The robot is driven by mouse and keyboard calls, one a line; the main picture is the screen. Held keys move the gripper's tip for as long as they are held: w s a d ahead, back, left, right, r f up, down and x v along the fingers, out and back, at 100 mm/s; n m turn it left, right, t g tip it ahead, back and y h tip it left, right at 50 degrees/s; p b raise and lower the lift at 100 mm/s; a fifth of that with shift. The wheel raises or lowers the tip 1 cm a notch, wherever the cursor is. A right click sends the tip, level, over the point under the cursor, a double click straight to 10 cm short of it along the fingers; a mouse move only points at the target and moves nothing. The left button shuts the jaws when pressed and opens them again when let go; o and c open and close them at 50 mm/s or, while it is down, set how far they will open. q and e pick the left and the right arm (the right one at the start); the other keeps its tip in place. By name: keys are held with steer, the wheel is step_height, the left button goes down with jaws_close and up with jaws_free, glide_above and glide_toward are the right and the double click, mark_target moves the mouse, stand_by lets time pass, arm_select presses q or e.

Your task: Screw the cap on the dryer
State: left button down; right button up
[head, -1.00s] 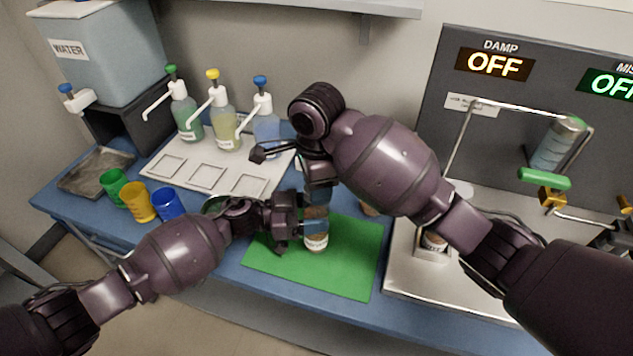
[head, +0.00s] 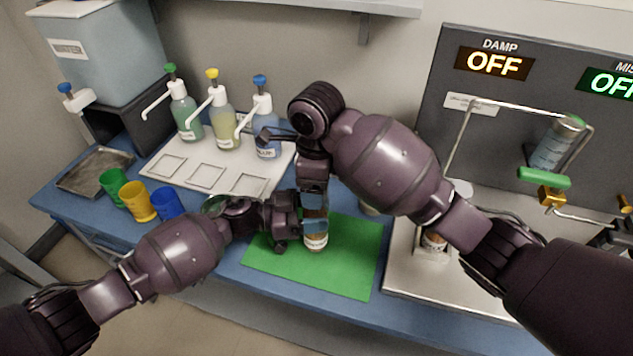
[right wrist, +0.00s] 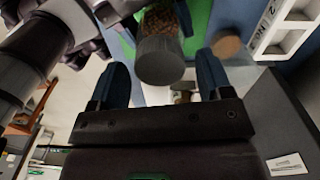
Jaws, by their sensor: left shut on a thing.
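The dryer (head: 316,241), a small labelled jar with brown granules, stands upright over the green mat (head: 345,262). My left gripper (head: 312,226) is shut around it from the left. My right gripper (head: 314,197) points down over the jar's top. In the right wrist view, its two blue-tipped fingers (right wrist: 164,82) are spread, with a grey cap (right wrist: 161,62) in line between them at the jar's end. Gaps show on both sides of the cap. Whether the cap is seated on the thread cannot be told.
Pump bottles (head: 224,125) stand on a white tray at the back left, with coloured cups (head: 138,203) before it. Another jar (head: 434,243) sits in a holder on the metal plate at right. A further container (head: 369,209) is partly hidden behind my right arm.

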steer(key=shift+r, duration=2.25)
steer(key=shift+c, duration=0.2)
